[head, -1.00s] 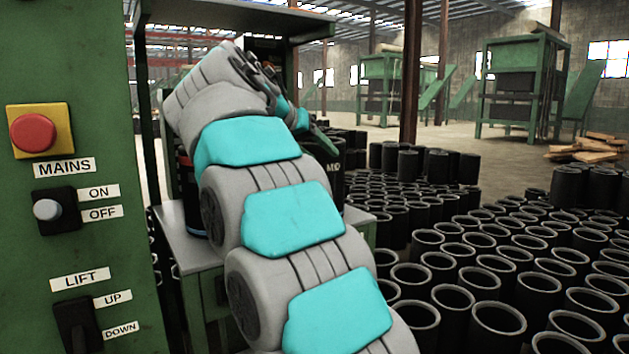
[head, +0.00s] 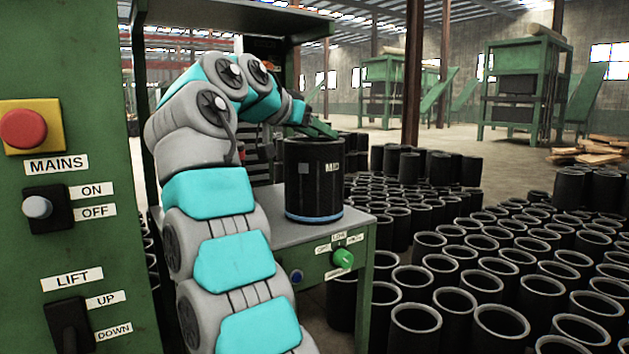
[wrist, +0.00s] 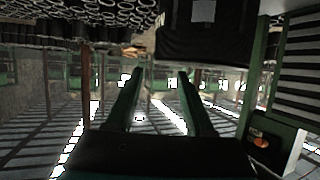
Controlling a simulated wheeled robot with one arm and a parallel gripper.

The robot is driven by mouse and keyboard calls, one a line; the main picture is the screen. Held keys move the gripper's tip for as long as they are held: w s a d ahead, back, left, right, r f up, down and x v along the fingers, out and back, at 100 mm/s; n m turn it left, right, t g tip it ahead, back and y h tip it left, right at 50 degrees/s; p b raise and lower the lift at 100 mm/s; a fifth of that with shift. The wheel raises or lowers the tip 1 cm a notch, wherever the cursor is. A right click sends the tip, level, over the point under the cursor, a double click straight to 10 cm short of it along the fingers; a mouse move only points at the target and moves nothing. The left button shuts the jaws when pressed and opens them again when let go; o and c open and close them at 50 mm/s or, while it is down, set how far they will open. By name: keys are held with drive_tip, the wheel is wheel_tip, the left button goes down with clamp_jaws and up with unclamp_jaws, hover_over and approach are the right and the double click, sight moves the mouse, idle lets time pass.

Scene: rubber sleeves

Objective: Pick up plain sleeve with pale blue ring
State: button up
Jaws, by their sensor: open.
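A black sleeve (head: 314,178) with a pale blue ring (head: 314,217) around its foot stands upright on the grey table. It has a small grey patch and a pale lettered label near its top. My gripper (head: 318,128) is at the sleeve's far upper rim in the head view, its green fingers partly hidden. In the wrist view my gripper (wrist: 160,73) has two green fingers spread apart with nothing between them. A black sleeve (wrist: 205,40) with a pale patch shows beyond the fingertips, at the top of that view.
The table (head: 285,237) has a green knob (head: 343,259) and labels on its front. A green control panel (head: 65,225) stands close at left. Many black sleeves (head: 450,270) crowd the floor at right. My arm hides the table's left part.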

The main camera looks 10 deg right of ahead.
sight(337, 143)
drive_tip(key=shift+x, duration=3.7)
drive_tip(key=shift+s, duration=0.1)
clamp_jaws()
